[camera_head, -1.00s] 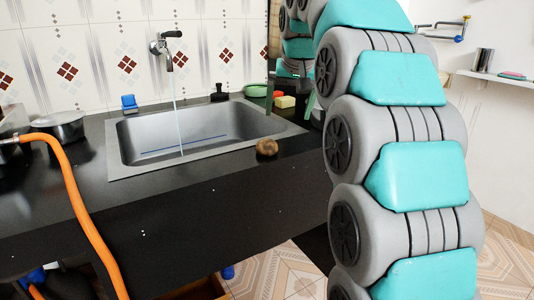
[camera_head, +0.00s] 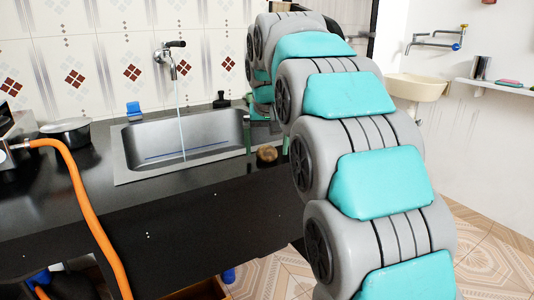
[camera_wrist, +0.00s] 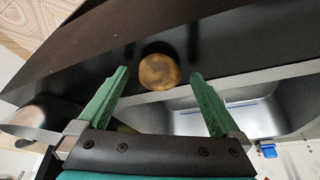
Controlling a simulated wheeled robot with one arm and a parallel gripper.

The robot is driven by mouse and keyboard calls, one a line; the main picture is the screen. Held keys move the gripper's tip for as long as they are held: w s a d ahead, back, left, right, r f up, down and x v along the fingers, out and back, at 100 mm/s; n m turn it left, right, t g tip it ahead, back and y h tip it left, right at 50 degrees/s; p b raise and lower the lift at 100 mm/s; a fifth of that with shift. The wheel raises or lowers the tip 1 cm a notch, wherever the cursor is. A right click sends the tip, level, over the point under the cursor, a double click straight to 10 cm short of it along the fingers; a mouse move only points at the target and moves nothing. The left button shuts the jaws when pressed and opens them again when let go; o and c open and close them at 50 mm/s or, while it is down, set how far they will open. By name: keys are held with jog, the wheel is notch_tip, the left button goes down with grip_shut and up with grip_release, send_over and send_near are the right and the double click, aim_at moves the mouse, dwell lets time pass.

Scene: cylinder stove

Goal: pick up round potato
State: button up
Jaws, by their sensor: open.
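The round potato (camera_head: 267,154) is brown and sits on the black counter at the sink's front right corner. In the wrist view the potato (camera_wrist: 159,72) lies ahead of my gripper (camera_wrist: 159,84), roughly between the lines of its two green fingers and near their tips. The fingers are spread wide with nothing held between them. In the head view my gripper (camera_head: 267,140) is just behind and around the potato, partly hidden by my arm. I cannot tell whether a finger touches the potato.
The steel sink (camera_head: 118,160) with running water from the tap (camera_head: 166,52) is left of the potato. A pot (camera_head: 66,132) and an orange hose (camera_head: 85,205) are further left. A blue item (camera_head: 134,111) stands behind the sink. The front counter is clear.

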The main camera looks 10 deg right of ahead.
jog(key=shift+w+f, duration=0.15)
jog(key=shift+f, duration=0.15)
jog(key=shift+c, duration=0.4)
jog(key=c, duration=1.3)
